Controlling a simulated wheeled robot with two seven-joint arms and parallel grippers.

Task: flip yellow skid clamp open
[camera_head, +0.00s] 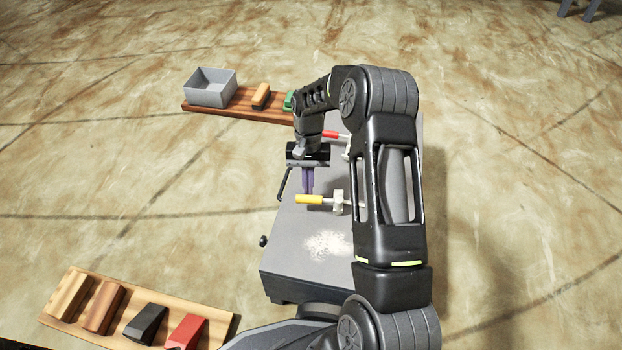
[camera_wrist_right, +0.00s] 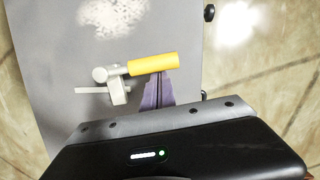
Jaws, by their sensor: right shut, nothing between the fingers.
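The yellow clamp handle (camera_head: 309,199) lies roughly level across the grey skid top (camera_head: 300,255), joined to a pale metal clamp body (camera_head: 339,201) on its right. My right gripper (camera_head: 308,188) points down with its purple fingers shut and empty, right beside the yellow handle on its far side. In the right wrist view the yellow handle (camera_wrist_right: 153,63) sits just past the fingertips (camera_wrist_right: 159,75), with the clamp body (camera_wrist_right: 110,82) to its left. I cannot tell whether the fingers touch the handle. My left gripper is not in view.
A red-handled clamp (camera_head: 333,134) sits farther back, partly behind my right arm. A plank with a grey bin (camera_head: 211,87) and blocks lies at the back left. Another plank (camera_head: 72,321) with several blocks lies at the front left. White powder (camera_head: 327,243) marks the skid top.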

